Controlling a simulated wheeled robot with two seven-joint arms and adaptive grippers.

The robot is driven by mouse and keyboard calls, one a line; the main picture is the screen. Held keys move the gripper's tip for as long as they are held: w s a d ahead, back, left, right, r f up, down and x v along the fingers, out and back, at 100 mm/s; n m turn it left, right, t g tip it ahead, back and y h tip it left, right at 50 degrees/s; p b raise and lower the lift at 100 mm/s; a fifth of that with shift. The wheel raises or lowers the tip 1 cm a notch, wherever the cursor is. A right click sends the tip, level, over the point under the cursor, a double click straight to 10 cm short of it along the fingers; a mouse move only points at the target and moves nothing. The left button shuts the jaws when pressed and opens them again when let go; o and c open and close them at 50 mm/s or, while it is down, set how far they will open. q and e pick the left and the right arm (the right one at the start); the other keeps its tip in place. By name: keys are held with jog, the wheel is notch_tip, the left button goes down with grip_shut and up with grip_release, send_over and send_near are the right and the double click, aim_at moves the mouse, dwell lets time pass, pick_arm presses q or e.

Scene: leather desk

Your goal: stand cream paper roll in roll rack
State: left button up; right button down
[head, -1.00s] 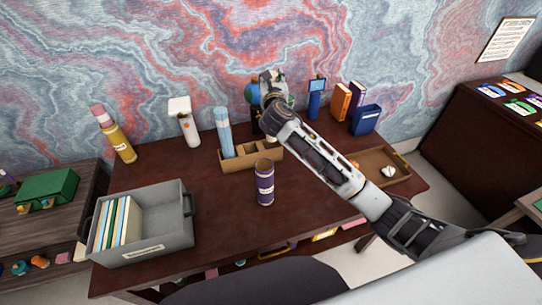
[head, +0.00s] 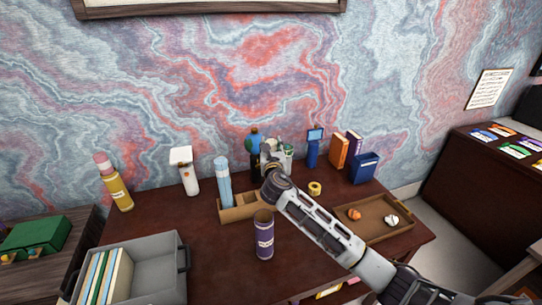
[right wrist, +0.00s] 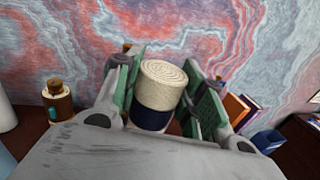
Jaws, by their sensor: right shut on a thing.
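My right gripper (head: 272,156) is shut on the cream paper roll (right wrist: 164,76). In the right wrist view the roll is upright between the green finger pads, with a spiral top and a dark blue band below. In the head view my gripper and wrist hide most of it. The tan roll rack (head: 236,214) stands on the desk with a light blue roll (head: 223,183) upright in its left part. My gripper is above and behind the rack's right end, which my wrist partly covers. My left gripper is not in view.
A purple roll (head: 264,238) stands in front of the rack. A dark bottle with a blue-green top (head: 253,142) is close behind my gripper. Yellow tape (head: 315,188), a brown tray (head: 376,232) and a blue box (head: 363,168) are right; a grey bin (head: 160,277) is left.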

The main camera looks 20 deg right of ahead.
jog(key=shift+f, duration=1.95)
jog(key=c, duration=0.9)
grip_release()
jog(key=shift+b+v, duration=0.55)
jog(key=shift+v, duration=5.5)
